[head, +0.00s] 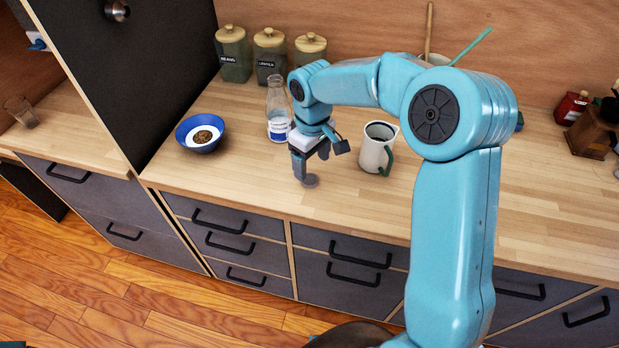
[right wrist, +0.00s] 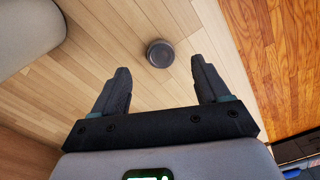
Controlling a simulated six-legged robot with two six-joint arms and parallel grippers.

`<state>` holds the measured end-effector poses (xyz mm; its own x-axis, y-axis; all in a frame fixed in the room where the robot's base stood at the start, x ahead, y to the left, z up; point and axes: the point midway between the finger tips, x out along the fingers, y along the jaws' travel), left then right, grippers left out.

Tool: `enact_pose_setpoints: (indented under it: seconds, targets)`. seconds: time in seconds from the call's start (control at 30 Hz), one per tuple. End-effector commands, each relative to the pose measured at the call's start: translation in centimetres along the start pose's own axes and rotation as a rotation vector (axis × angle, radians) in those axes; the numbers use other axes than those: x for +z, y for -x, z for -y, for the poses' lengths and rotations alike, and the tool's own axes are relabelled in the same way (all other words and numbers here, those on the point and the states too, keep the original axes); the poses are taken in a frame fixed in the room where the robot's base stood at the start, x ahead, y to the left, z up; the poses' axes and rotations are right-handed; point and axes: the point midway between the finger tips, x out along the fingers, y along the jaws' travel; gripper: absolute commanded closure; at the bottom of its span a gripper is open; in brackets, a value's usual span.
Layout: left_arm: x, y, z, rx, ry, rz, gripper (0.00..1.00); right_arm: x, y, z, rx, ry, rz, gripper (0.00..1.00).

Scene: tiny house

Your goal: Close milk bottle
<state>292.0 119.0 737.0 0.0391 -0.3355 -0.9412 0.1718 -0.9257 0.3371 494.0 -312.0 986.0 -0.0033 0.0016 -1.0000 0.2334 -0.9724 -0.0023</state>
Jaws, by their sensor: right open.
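The milk bottle (head: 278,112), clear glass with a white and blue label, stands upright on the wooden counter, partly behind my right wrist. Its neck shows no cap. A small dark grey round cap (head: 310,181) lies on the counter by my right fingertips; it also shows in the right wrist view (right wrist: 160,53). My right gripper (head: 302,172) points down over the counter, in front of the bottle. In the right wrist view my right gripper (right wrist: 161,70) is open and empty, with the cap just beyond and between its fingertips. My left gripper is not in view.
A blue bowl (head: 201,146) with a brown round thing is left of the bottle. A cream pitcher (head: 377,153) with a green handle stands close right of my gripper. Several green canisters (head: 270,54) stand behind. The counter's front edge (head: 318,216) is near.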

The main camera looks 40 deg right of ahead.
Motion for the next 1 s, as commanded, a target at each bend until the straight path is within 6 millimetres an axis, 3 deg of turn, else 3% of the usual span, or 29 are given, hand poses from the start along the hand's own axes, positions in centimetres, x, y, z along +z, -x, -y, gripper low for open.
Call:
enact_pose_setpoints:
  seconds: [0.37,0.7,1.0]
  targets:
    - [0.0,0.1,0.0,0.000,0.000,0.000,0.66,0.0,-0.5,0.0,0.000,0.000,0.001,0.25]
    - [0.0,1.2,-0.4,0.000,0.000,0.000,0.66,-0.7,-4.9,-0.2,-0.001,0.000,0.003,0.25]
    - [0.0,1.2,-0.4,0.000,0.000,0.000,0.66,-0.7,-5.6,-0.2,0.000,0.000,0.000,0.25]
